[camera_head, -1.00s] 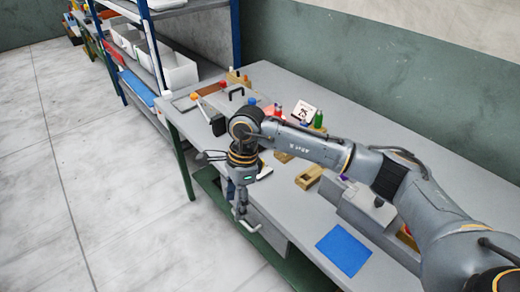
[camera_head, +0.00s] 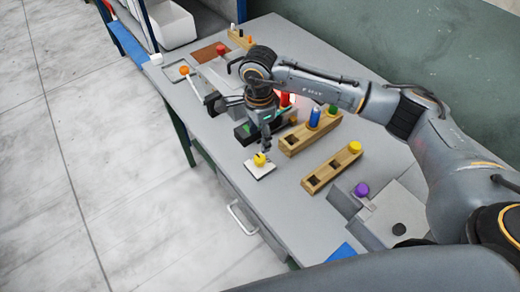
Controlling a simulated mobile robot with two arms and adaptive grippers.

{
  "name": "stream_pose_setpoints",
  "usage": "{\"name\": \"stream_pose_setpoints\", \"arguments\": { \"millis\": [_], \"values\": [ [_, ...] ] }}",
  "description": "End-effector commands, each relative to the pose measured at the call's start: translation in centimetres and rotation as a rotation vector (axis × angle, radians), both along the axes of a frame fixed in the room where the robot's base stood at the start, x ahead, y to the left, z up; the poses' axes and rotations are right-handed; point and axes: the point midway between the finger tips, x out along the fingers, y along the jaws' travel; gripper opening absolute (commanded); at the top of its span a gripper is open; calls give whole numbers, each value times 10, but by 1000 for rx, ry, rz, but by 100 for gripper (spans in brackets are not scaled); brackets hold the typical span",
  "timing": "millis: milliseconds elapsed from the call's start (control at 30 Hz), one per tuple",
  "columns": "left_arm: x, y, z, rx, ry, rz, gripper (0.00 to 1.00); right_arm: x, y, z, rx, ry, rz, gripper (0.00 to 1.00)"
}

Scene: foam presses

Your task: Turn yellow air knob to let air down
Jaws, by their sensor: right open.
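A small yellow knob (camera_head: 260,160) sits on a white square plate (camera_head: 262,172) near the front edge of the grey table. My right gripper (camera_head: 266,148) points down right over this knob, open. I cannot tell whether its fingers touch the knob or only hang close above it. Another yellow round piece (camera_head: 355,147) stands at the end of a wooden block (camera_head: 332,168) to the right, apart from the gripper. My left gripper is not in view.
A wooden rack (camera_head: 308,134) with blue and green pieces stands behind the gripper. A purple knob (camera_head: 361,190) is on a grey device at right. An orange ball-ended lever (camera_head: 184,71) stands at left. A blue mat (camera_head: 341,253) lies in front. Bare tabletop (camera_head: 290,205) surrounds the plate.

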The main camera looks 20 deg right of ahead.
Motion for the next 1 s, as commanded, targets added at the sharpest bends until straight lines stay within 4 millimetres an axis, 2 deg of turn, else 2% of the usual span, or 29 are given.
{"name": "stream_pose_setpoints", "arguments": {
  "millis": [100, 233, 367, 500, 667, 900, 933, 1000],
  "values": [
    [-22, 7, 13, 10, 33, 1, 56, -2, -1, -24, -1, 7, -2, 56],
    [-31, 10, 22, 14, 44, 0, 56, -1, 0, -52, -1, 6, -2, 56],
    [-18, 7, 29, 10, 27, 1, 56, -1, -1, -75, -1, 5, -2, 56],
    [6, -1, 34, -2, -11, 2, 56, 0, 0, -93, 1, 2, -3, 56],
    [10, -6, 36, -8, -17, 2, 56, 0, -1, -102, 0, 1, -1, 56],
    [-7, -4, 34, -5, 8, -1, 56, 0, -1, -103, 0, 0, -1, 56],
    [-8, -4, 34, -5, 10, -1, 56, 1, -1, -103, 0, 0, -1, 54],
    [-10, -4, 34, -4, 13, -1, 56, 1, -1, -103, 0, 0, -1, 40]
  ]
}}
